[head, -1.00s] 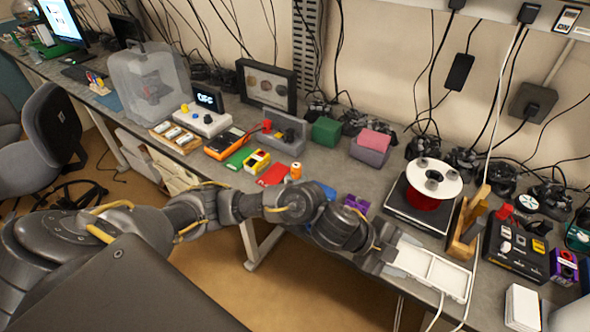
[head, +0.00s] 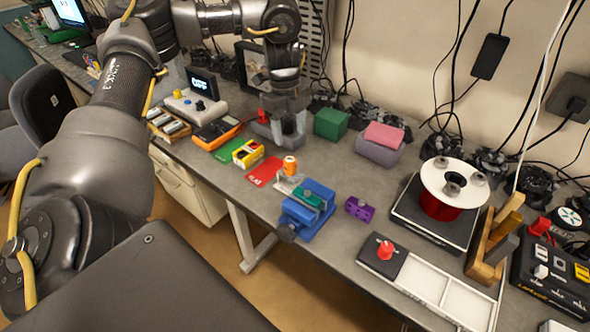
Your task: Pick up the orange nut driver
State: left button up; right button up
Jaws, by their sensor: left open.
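A small orange cylindrical piece (head: 290,165) stands near the middle of the bench, between the red card and the blue vise. It is the most orange small item I see, but I cannot tell whether it is the nut driver's handle. My left gripper (head: 283,128) is open and points down at the back of the bench, over or in front of a grey device with a red knob. It appears empty and apart from the orange piece, which lies below it in the picture. My right gripper is not in view.
A blue vise (head: 307,213), purple block (head: 359,208) and red card (head: 264,171) lie nearby. A white tray (head: 425,281) with a red knob piece, a red-white spool (head: 441,190) and a wooden holder (head: 483,266) stand at right. An orange multimeter (head: 214,135) lies left.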

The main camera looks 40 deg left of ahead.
aim_at(290, 159)
pick_arm(q)
jog(key=shift+s+f, duration=0.4)
jog(key=shift+f, duration=0.4)
notch_tip(290, 159, down, 4)
jog(key=shift+w+r, duration=0.1)
jog(key=shift+r, duration=0.1)
jog(key=shift+d+f, duration=0.1)
jog(key=shift+f, duration=0.15)
notch_tip(290, 159, down, 5)
jog(key=shift+d+f, duration=0.1)
jog(key=shift+d, duration=0.05)
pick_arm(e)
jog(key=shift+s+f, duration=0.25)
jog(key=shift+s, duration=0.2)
pick_arm(q)
jog(key=c, duration=1.1)
